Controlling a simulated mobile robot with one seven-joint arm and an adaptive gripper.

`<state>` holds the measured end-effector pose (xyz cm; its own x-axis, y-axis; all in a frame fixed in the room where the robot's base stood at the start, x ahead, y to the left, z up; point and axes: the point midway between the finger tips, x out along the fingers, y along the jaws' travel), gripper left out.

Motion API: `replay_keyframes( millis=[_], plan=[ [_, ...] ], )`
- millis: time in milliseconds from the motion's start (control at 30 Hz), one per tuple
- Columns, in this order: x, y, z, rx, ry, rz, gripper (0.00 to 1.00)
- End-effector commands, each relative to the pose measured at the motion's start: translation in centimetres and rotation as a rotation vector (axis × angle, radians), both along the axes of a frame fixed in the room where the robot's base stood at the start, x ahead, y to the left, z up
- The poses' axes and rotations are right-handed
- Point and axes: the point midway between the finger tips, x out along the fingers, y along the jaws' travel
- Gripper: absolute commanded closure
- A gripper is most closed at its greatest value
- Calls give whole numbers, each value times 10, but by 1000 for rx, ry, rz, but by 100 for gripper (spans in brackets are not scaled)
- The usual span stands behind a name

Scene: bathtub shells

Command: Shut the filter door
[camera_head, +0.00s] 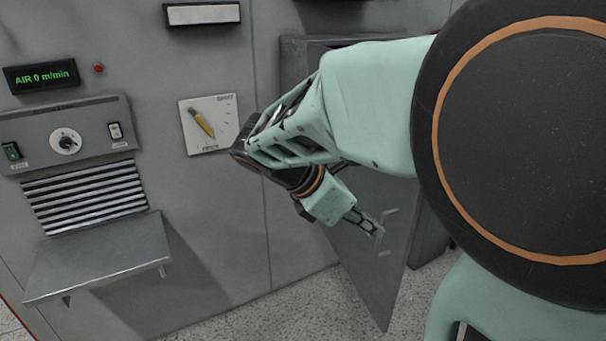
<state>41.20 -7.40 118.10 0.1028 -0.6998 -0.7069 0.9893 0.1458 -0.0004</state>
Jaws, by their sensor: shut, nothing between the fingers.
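The filter door looks like the grey metal panel (372,275) right of centre. It stands swung out at an angle from the grey cabinet wall, with its lower corner above the speckled floor. My arm hides much of its upper part. My gripper (376,231) is in front of the door's face, close to a small light handle-like part (391,213). The gripper is shut with nothing in it. I cannot tell whether its fingertips touch the door.
A dial plate with a yellow pointer (202,122) is on the wall left of my arm. A control box (66,140), a louvred vent (86,192) and a metal shelf (100,257) stick out at left. Open floor (295,312) shows below.

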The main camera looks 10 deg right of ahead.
Motion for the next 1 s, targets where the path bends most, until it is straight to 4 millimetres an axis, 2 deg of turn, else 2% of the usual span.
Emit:
replay_keyframes(
  millis=[133, 300, 400, 1000],
  plan=[
    [2, -22, -20, 0, 3, -3, 100],
    [6, -46, -17, 1, 0, -3, 100],
    [7, -53, -17, 1, 0, -3, 100],
    [9, -60, -17, 0, -1, 4, 100]
  ],
)
